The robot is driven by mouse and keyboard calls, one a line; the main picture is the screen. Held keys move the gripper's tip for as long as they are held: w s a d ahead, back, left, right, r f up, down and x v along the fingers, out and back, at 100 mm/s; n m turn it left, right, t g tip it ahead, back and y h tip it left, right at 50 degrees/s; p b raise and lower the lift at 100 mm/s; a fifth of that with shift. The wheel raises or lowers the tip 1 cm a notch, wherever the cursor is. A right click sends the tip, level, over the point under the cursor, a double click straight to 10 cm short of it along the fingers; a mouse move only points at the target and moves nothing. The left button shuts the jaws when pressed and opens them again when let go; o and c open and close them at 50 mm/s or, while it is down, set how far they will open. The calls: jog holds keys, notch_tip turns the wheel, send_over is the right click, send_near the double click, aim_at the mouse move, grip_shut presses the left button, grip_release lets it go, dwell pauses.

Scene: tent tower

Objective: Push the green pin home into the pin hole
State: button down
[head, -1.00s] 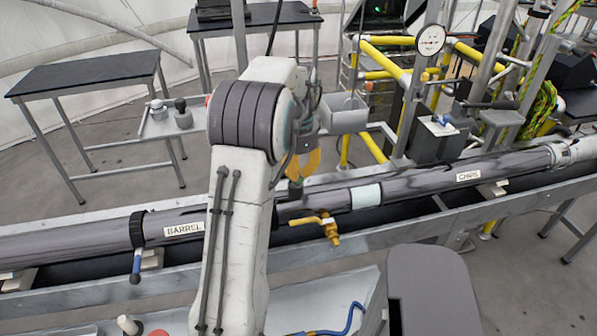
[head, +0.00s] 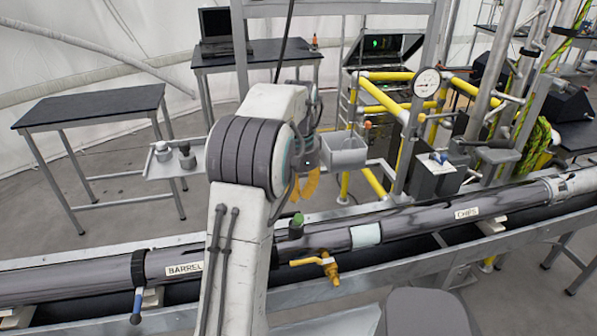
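The green pin (head: 296,221) stands upright at the pipe, just right of my arm. Its green top shows above a dark lower part. How deep it sits cannot be told, and the pin hole is not visible. My gripper (head: 304,186), with orange fingers, points down above the pin. A small gap shows between the fingertips and the pin's top, and nothing shows held in them. My arm partly hides the gripper, so its opening is unclear.
The long dark pipe (head: 420,218) lies in a metal trough, labelled BARREL and CHIPS. A grey bin (head: 344,150), a gauge (head: 426,82) and yellow rails stand behind. A black-topped table (head: 92,105) is at left.

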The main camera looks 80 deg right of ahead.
notch_tip(320, 180, up, 8)
jog(key=shift+f, duration=0.15)
dwell(0.3)
dwell(0.3)
